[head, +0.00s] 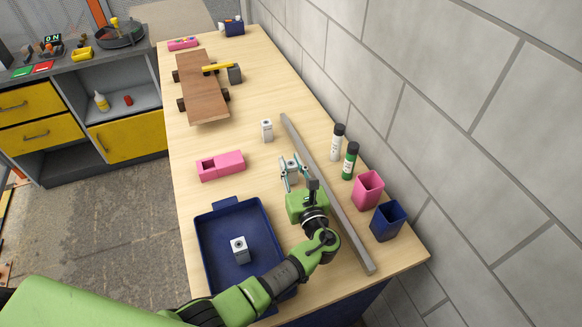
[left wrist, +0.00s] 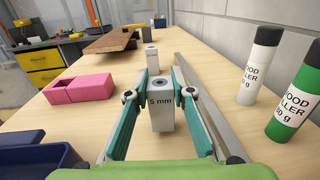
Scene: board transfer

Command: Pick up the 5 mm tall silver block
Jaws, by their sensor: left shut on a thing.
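The silver block marked "5 mm" (left wrist: 162,112) stands upright between the fingers of my left gripper (head: 293,172). In the left wrist view the gripper (left wrist: 161,94) is shut on it, with a finger pad on each side. In the head view the fingers partly hide this block. It appears to be at the tabletop; I cannot tell if it is lifted. A second silver block (head: 266,130) stands farther back, also in the left wrist view (left wrist: 151,57). A third silver block (head: 239,249) is in the blue tray (head: 203,247). My right gripper is out of view.
A long grey bar (head: 318,180) lies just right of my left gripper. Two wood filler tubes (head: 350,160), a pink cup (head: 367,190) and a blue cup (head: 388,221) stand beyond it by the wall. A pink holder (head: 220,166) is to the left. A brown board (head: 199,88) lies farther back.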

